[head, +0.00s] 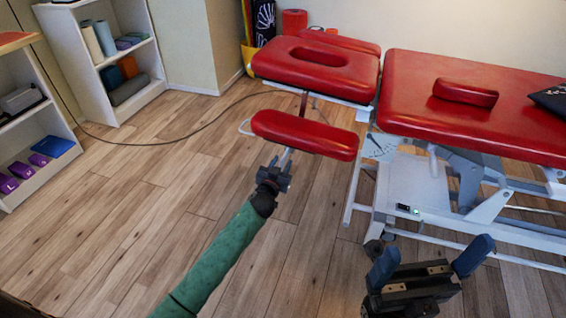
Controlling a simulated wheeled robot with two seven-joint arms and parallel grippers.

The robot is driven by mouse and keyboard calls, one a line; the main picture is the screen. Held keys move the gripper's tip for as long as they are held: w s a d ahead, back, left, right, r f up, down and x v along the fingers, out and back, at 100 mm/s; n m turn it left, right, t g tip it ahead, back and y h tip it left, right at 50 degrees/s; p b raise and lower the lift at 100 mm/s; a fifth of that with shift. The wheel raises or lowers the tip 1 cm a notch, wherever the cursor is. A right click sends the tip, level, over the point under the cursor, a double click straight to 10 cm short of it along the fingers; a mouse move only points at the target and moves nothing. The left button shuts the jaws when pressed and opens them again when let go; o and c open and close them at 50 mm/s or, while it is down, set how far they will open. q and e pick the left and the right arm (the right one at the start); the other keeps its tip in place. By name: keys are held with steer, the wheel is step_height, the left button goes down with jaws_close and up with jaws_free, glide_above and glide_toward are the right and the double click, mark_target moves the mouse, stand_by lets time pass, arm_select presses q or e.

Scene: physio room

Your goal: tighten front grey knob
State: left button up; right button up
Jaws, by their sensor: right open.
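The red treatment table (470,115) has a separate head section (316,66) with a face hole and a low red armrest pad (305,134) on the near side. My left gripper (279,172), at the end of a green-sleeved arm, is just below the near left part of this pad, beside its metal support. Its fingers are small and partly hidden, so I cannot tell whether they are open or shut, or whether they touch anything. I cannot make out the front grey knob. My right gripper (428,260) has its blue fingers wide apart and empty, in front of the table's white frame.
A white dial plate (379,147) hangs under the table joint. The white base frame (415,180) and a wheel (374,250) stand behind my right gripper. A dark cable (160,143) crosses the floor. Shelves (100,55) stand at left; the left floor is clear.

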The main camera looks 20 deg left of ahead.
arm_select(q)
steer(key=shift+w, duration=0.95)
steer(key=shift+c, duration=0.4)
jaws_close()
